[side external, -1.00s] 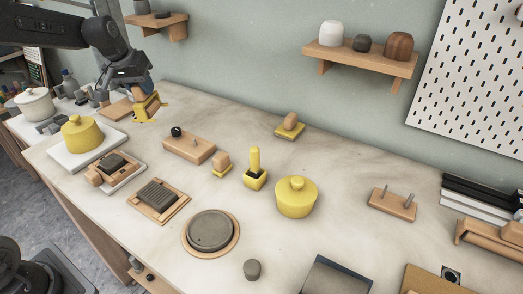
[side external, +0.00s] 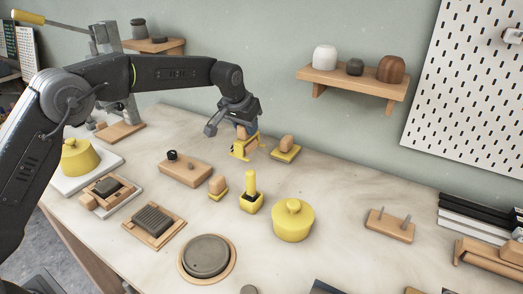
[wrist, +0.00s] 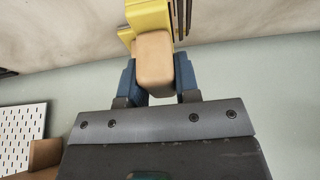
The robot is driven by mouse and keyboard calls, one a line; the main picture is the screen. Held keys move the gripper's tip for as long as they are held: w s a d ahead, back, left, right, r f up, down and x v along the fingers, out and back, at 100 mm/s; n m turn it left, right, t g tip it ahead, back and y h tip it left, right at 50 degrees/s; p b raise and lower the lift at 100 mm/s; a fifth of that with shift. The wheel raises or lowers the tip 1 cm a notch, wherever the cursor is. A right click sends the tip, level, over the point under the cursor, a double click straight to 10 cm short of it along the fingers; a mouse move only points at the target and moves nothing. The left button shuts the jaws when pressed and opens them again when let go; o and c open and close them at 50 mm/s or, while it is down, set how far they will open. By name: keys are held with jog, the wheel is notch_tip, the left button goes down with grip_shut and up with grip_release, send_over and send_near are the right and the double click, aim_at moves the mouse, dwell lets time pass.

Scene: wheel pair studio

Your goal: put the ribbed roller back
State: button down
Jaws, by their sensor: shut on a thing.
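My gripper (side external: 246,127) is shut on the wooden handle of a yellow-framed tool (side external: 240,151), which I take to be the ribbed roller. In the wrist view, the blue fingers of my gripper (wrist: 158,82) stand on both sides of the wooden handle (wrist: 154,62). The tool's yellow body (wrist: 150,17) lies beyond the handle, with dark ridged parts at its right edge. Its underside is hidden. The tool is at the back of the table, left of a yellow block with a wooden knob (side external: 287,149); the exact gap to the table is unclear.
A wooden block with a black knob and a peg (side external: 185,170) stands to the left, and a wooden two-peg stand (side external: 390,226) to the right. A yellow upright tool (side external: 251,194) and a yellow lidded pot (side external: 293,221) stand in front.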

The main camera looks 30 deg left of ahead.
jog(key=shift+w+d+f, duration=0.25)
jog(key=shift+d+f, duration=0.4)
jog(key=shift+f, duration=0.45)
jog(key=shift+w+d+f, duration=0.25)
jog(key=shift+d+f, duration=0.45)
jog(key=shift+f, duration=0.35)
jog(key=shift+w+d+f, duration=0.25)
jog(key=shift+d+f, duration=0.4)
jog(key=shift+f, duration=0.45)
jog(key=shift+f, duration=0.35)
jog(key=shift+f, duration=0.4)
jog(key=c, duration=1.1)
grip_release()
jog(key=shift+s+f, duration=0.1)
jog(key=shift+f, duration=0.05)
jog(key=shift+o, duration=1.3)
jog(key=shift+r, duration=0.2)
